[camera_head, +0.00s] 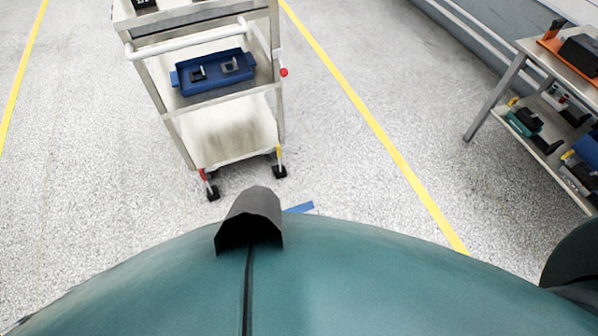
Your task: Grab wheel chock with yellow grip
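The pale metal cart (225,130) has a white handle (190,42) and a blue tray (213,87). A loaded workbench (528,48) stands at right. Speckled floor is open on both sides of the cart, with yellow lines (375,125). A blue strip (300,208) shows ahead of my body.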

